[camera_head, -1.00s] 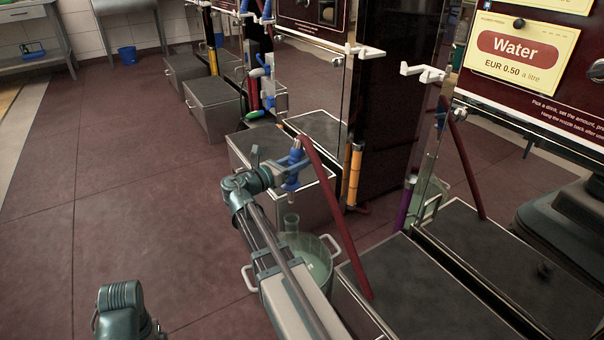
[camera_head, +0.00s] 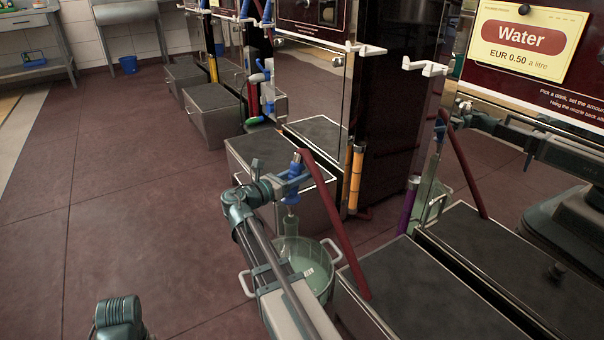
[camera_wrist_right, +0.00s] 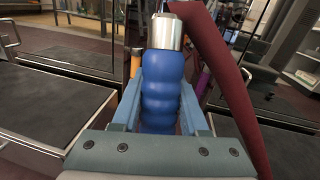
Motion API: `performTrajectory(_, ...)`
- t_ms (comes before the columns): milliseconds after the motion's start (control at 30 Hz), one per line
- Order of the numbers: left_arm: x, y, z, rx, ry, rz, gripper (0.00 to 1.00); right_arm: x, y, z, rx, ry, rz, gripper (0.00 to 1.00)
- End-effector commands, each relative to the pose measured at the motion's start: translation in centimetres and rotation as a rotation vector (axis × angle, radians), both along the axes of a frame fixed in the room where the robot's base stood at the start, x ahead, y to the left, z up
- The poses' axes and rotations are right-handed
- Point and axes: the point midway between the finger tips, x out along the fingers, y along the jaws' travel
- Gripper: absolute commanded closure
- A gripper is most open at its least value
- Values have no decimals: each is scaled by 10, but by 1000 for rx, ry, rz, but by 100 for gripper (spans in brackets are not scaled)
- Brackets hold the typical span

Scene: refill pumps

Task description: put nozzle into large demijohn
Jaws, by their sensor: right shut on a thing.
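The large demijohn (camera_head: 291,224) is pale green glass, with its narrow neck pointing up. It rises from a round greenish vessel (camera_head: 318,272) with pale side handles, on the floor. My right gripper (camera_head: 285,187) is shut on the blue grip of the nozzle (camera_head: 293,171), held upright right above the neck. The nozzle's lower end meets the mouth in the picture; whether it is inside I cannot tell. In the right wrist view the blue nozzle grip (camera_wrist_right: 161,88) sits between both fingers, with a metal collar on top. My left gripper is out of view; only part of that arm shows.
A dark red hose (camera_head: 333,210) runs from the nozzle top down beside a dark-topped box (camera_head: 405,285). Another box (camera_head: 268,150) stands behind the vessel. A water dispenser panel (camera_head: 518,40) is at the right. The floor at left is clear.

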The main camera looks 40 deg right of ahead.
Motion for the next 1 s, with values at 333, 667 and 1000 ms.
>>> performTrajectory(333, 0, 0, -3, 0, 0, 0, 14, 0, 0, -2, -1, 0, 0, 51)
performTrajectory(667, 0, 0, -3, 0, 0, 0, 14, 0, 0, -3, 0, 0, 0, 22)
performTrajectory(1000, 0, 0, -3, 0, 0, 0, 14, -1, 25, -3, 0, 0, 4, 22)
